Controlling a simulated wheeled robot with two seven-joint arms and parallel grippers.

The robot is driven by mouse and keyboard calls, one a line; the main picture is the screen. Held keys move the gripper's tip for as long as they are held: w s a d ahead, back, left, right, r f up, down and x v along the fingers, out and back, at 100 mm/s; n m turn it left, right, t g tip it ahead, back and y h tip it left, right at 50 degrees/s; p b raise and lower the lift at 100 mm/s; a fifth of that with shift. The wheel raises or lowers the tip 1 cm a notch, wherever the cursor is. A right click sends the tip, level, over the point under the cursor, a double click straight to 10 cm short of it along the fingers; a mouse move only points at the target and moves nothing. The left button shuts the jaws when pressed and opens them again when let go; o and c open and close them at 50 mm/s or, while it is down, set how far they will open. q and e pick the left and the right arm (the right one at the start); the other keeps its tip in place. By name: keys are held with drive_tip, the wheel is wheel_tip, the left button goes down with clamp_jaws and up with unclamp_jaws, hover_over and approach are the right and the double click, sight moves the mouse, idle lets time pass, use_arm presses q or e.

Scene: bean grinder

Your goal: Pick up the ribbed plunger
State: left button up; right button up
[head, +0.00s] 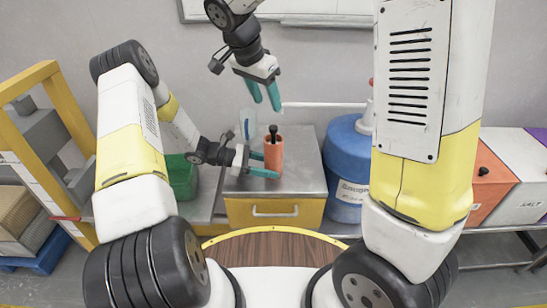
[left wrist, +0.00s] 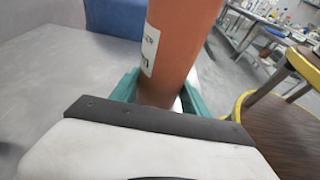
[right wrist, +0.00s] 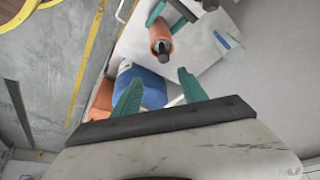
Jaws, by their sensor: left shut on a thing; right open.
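The ribbed plunger (head: 273,131) shows as a dark knob and stem at the top of an upright orange cylinder (head: 274,160) on the grey cabinet top. The rest of the plunger is hidden inside. In the right wrist view the plunger (right wrist: 163,48) is seen from above, beyond the fingertips. My left gripper (head: 265,164) is shut around the orange cylinder from the left. In the left wrist view its teal fingers flank the cylinder (left wrist: 180,45) low down, which has a white label. My right gripper (head: 264,99) is open and empty, above and apart from the plunger.
The grey cabinet top (head: 308,168) is clear to the right of the cylinder. A pale translucent object (head: 247,121) stands behind it on the left. A large blue container (head: 346,150) is to the right, a green bin (head: 181,177) to the left.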

sight(273, 127)
drive_tip(key=x, duration=0.8)
drive_tip(key=a+x, duration=0.1)
drive_tip(key=x, duration=0.3)
drive_tip(key=shift+w+f, duration=0.2)
drive_tip(key=shift+f, duration=0.15)
clamp_jaws()
idle(1.0)
